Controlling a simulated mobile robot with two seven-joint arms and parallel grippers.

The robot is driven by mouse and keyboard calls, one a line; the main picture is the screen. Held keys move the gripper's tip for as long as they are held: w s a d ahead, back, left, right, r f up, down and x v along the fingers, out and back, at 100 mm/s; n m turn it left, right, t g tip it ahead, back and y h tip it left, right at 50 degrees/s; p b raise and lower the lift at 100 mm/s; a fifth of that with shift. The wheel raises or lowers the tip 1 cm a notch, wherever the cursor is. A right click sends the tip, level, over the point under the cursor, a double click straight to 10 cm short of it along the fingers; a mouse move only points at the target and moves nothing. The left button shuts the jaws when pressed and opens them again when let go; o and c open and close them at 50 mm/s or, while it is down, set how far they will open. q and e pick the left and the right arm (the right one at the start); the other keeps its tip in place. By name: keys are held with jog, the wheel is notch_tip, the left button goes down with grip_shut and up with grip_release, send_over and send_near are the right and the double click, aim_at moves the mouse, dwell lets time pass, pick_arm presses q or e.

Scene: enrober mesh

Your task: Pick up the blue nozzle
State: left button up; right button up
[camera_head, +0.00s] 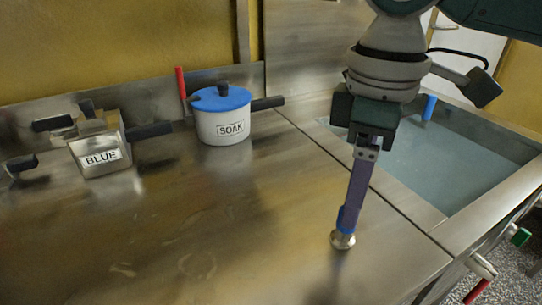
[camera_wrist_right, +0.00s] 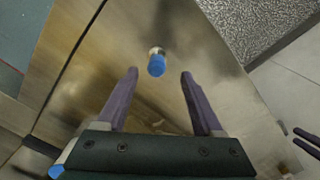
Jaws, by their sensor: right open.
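The blue nozzle (camera_head: 343,238) stands on the steel worktop near its right side, with a metal base and a blue upper part. In the right wrist view the nozzle (camera_wrist_right: 157,64) is just beyond the fingertips, in line with the gap between them. My right gripper (camera_head: 350,207) points down over it, with its purple fingers seen edge-on in the head view. In the right wrist view the right gripper (camera_wrist_right: 159,74) is open, with nothing held. The near finger partly hides the nozzle's top in the head view. My left gripper does not show in the head view.
A white SOAK pot (camera_head: 222,125) with a blue lid and a steel BLUE container (camera_head: 97,150) stand at the back left. A sink of water (camera_head: 430,165) is at the right, with a blue piece (camera_head: 429,107) at its far side. The worktop's middle is clear.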

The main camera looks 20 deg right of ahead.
aim_at(342, 238)
jog(key=f, duration=0.2)
jog(key=f+b, duration=0.1)
jog(key=f, duration=0.2)
jog(key=shift+w+d+f, duration=0.2)
jog(key=shift+f, duration=0.05)
grip_shut()
dwell(0.4)
